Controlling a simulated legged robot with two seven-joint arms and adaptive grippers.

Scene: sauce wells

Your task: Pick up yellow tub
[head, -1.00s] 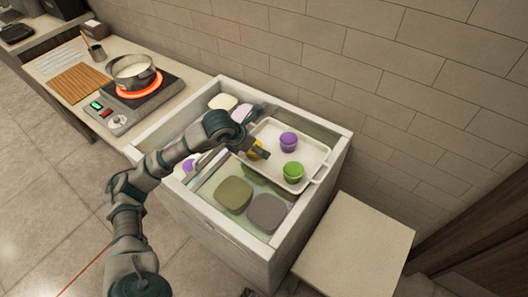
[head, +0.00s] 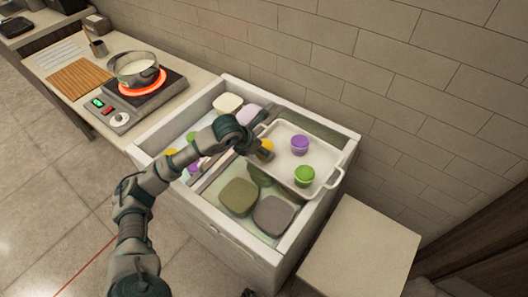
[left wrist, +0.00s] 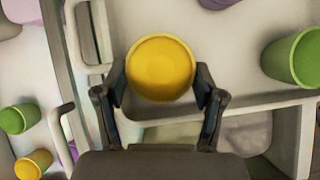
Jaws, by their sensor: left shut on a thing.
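The yellow tub (left wrist: 160,67) is round and sits between the two fingers of my left gripper (left wrist: 160,84) in the left wrist view. The fingers are shut on its sides. In the head view the tub (head: 266,147) is partly hidden by my left gripper (head: 262,152), at the left side of the white tray (head: 318,184). I cannot tell whether the tub touches the tray. My right gripper is not in view.
A purple tub (head: 300,145) and a green tub (head: 304,176) stand on the tray. More small tubs, including another yellow one (left wrist: 33,163), lie to the left. Lidded containers (head: 238,197) sit in the white-walled unit. A pot (head: 136,72) stands on a glowing burner.

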